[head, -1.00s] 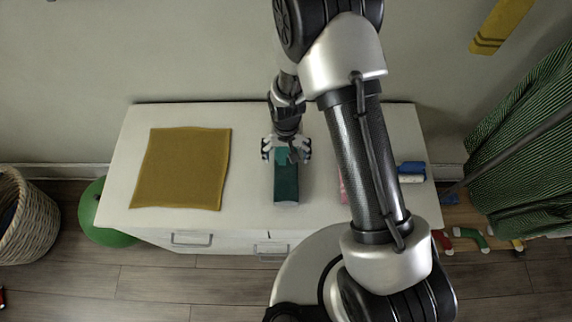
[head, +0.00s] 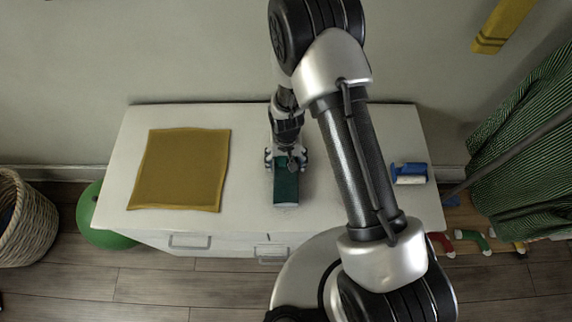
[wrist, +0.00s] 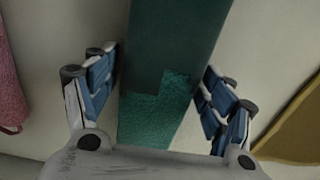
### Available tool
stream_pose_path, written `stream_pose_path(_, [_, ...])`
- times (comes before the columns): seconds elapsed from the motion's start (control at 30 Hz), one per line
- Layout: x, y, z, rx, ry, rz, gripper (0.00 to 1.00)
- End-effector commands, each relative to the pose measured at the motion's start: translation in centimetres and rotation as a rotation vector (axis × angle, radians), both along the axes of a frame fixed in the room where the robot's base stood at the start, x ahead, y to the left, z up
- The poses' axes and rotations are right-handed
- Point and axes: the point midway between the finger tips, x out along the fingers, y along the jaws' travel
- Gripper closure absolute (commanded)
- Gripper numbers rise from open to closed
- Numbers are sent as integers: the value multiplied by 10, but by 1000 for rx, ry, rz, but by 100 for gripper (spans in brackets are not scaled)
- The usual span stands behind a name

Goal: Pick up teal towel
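The teal towel (head: 286,188) lies as a narrow folded strip on the white cabinet top, near its middle. In the wrist view the towel (wrist: 158,110) runs from the top edge down between my fingers, partly in shadow. My gripper (head: 286,160) is over the towel's far end. In the wrist view my gripper (wrist: 158,88) is open, one blue-padded finger on each side of the towel, with gaps at both sides. Nothing is held. The towel's far end is hidden under my gripper.
A mustard cloth (head: 180,170) lies flat on the left of the white cabinet (head: 250,215). A pink cloth (wrist: 10,90) shows at the wrist view's left edge. A blue-and-white roller (head: 409,173) lies at the cabinet's right. The wall (head: 190,60) rises behind.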

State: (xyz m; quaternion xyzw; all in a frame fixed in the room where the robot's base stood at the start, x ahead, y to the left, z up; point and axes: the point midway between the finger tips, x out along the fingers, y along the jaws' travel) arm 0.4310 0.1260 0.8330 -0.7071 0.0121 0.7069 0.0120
Motion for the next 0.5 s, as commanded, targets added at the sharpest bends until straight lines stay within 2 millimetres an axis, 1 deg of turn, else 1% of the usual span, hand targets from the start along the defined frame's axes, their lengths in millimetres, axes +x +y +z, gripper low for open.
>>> stream_pose_path(0.03, [0, 0, 0, 0, 0, 0, 31])
stream_pose_path(0.07, [0, 0, 0, 0, 0, 0, 33])
stream_pose_path(0.5, [0, 0, 0, 0, 0, 0, 62])
